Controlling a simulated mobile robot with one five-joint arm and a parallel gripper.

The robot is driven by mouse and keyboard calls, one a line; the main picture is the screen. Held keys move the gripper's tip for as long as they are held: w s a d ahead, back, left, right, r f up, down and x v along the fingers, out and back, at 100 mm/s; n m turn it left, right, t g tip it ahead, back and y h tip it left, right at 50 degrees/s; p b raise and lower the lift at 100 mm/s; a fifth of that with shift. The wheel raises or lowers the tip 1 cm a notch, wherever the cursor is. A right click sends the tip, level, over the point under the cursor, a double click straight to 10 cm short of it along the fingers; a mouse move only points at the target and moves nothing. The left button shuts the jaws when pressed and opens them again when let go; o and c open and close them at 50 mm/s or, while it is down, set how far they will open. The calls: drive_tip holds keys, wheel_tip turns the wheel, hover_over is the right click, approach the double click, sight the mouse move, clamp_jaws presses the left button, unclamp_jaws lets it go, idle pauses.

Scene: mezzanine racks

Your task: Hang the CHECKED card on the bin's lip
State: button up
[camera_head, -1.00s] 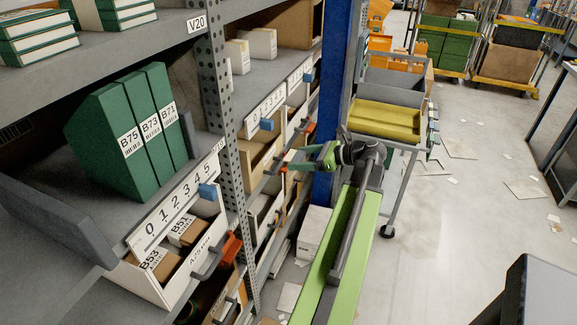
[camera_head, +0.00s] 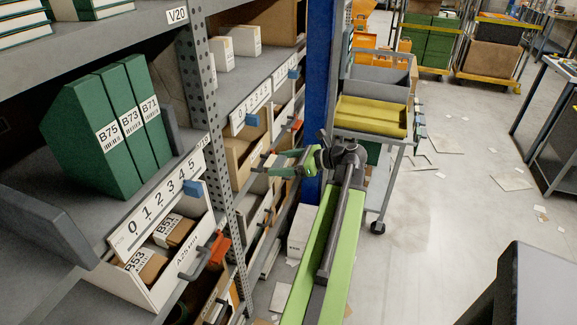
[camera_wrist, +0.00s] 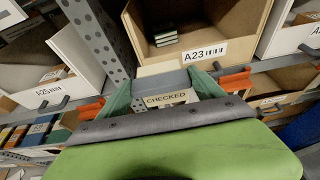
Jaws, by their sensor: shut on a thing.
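My gripper (camera_wrist: 163,92) is shut on the CHECKED card (camera_wrist: 166,99), a pale card with dark lettering held between its green fingers. In the head view my gripper (camera_head: 282,166) is beside the rack, and the card is too small to make out. In the wrist view the tan A23 bin (camera_wrist: 201,54) is just beyond the card, with a few dark books inside. The white A25 bin (camera_wrist: 47,94) is to the left; it also shows in the head view (camera_head: 190,254). I cannot tell whether the card touches any bin.
A perforated rack post (camera_wrist: 100,38) stands between the A25 and A23 bins. Orange clips (camera_wrist: 235,82) sit along the shelf edge. A blue column (camera_head: 321,90) and a grey trolley with yellow bins (camera_head: 370,115) are beyond my arm. The floor to the right (camera_head: 450,230) is mostly clear.

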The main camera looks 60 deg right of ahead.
approach(243, 165)
drive_tip(key=shift+w+a, duration=0.65)
drive_tip(key=shift+w, duration=2.3)
wheel_tip(243, 165, down, 2)
drive_tip(key=b, duration=0.3)
drive_tip(key=shift+s+f, duration=0.1)
drive_tip(key=shift+f, duration=0.1)
drive_tip(key=o, duration=1.4)
drive_tip(key=shift+c, duration=0.2)
drive_tip(key=p+v, duration=0.5)
drive_tip(key=v, duration=1.2)
drive_tip(key=shift+s, duration=0.25)
